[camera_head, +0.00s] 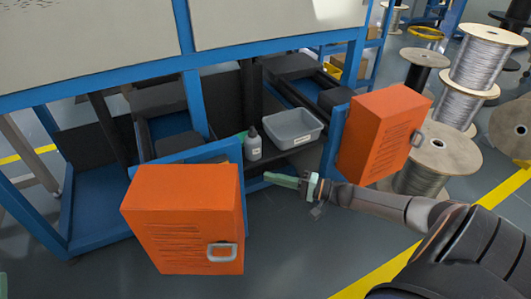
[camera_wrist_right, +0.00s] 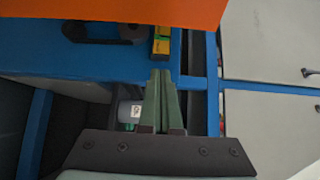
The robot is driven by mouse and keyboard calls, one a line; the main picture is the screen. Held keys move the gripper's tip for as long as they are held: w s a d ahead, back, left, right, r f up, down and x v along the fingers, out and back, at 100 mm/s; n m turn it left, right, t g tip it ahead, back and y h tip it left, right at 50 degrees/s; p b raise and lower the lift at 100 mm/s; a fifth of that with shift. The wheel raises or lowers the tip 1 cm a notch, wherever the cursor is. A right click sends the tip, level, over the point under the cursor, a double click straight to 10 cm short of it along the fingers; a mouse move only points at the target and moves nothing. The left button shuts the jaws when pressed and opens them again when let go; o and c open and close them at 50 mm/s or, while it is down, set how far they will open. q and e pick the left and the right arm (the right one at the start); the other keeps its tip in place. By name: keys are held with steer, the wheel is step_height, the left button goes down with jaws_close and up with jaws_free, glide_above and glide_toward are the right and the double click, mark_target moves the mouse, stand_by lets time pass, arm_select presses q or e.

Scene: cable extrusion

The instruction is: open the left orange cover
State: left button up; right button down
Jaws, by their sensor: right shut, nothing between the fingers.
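The left orange cover (camera_head: 185,215) is a box with slotted vents and a grey handle (camera_head: 222,252) on its front, low at the right. It stands out from the blue frame, beside the opening between the two covers. My right gripper (camera_head: 268,177) is shut and empty, pointing left, just right of the left cover and apart from its handle. In the right wrist view its green fingers (camera_wrist_right: 162,75) are together, with an orange surface (camera_wrist_right: 120,9) across the top and a blue panel (camera_wrist_right: 60,50) below it. A pale green sliver at the head view's lower left may be my left gripper.
The right orange cover (camera_head: 380,130) is above my right forearm. A grey bin (camera_head: 292,128) and a bottle (camera_head: 253,145) stand on the dark shelf between the covers. Cable spools (camera_head: 480,65) stand at the right. Floor in front is clear.

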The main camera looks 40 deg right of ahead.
steer(key=w+a+b, duration=0.2)
steer(key=w+a, duration=0.1)
steer(key=a, duration=0.3)
steer(key=shift+w+a, duration=0.25)
steer(key=shift+a, duration=0.1)
stand_by(0.5)
